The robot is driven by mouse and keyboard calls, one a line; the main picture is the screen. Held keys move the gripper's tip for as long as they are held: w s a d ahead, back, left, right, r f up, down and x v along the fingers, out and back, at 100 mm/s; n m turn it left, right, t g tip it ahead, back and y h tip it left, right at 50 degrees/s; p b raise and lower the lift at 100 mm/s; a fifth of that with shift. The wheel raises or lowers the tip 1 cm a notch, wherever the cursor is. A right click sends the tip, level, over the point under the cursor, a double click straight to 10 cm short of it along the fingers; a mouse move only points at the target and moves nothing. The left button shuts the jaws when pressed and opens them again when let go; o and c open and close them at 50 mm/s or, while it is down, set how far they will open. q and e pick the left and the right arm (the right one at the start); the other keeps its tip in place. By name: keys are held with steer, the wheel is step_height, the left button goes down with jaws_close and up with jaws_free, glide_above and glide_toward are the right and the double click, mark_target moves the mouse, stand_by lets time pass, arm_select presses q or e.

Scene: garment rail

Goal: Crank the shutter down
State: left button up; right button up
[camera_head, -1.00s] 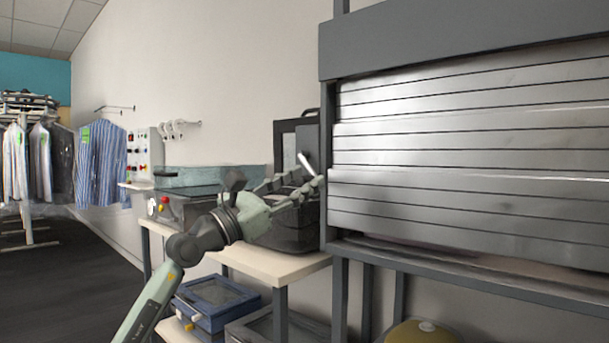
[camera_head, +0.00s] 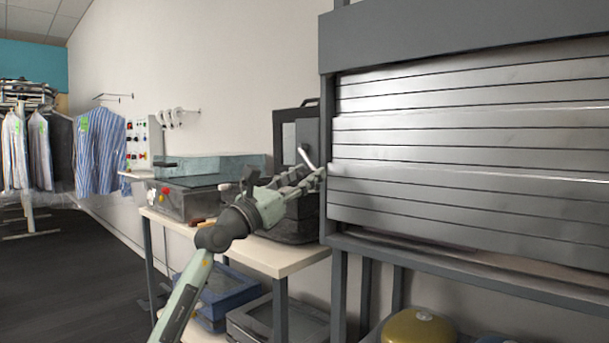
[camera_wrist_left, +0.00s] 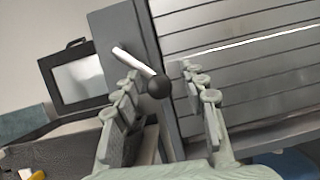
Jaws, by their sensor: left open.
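The grey slatted shutter (camera_head: 450,140) fills the right of the head view and hangs low, with a narrow dark gap under its lower edge. Its crank shows as a pale rod (camera_head: 306,158) by the left post; in the left wrist view it is a white rod (camera_wrist_left: 133,61) with a black ball knob (camera_wrist_left: 159,87). My left gripper (camera_head: 312,178) is open at the crank. In the left wrist view its fingers (camera_wrist_left: 158,75) stand either side of the knob, with space visible on both sides. Contact cannot be told. My right gripper is not in view.
A bench (camera_head: 270,256) with a black case (camera_head: 293,222) and a control box (camera_head: 185,200) stands left of the shutter frame. Blue and grey bins sit below. A yellow round object (camera_head: 418,330) is under the shutter. Shirts hang far left above open dark floor.

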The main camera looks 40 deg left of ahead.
arm_select(q)
steer(key=shift+c, duration=0.6)
jaws_close()
steer(key=shift+f, duration=0.1)
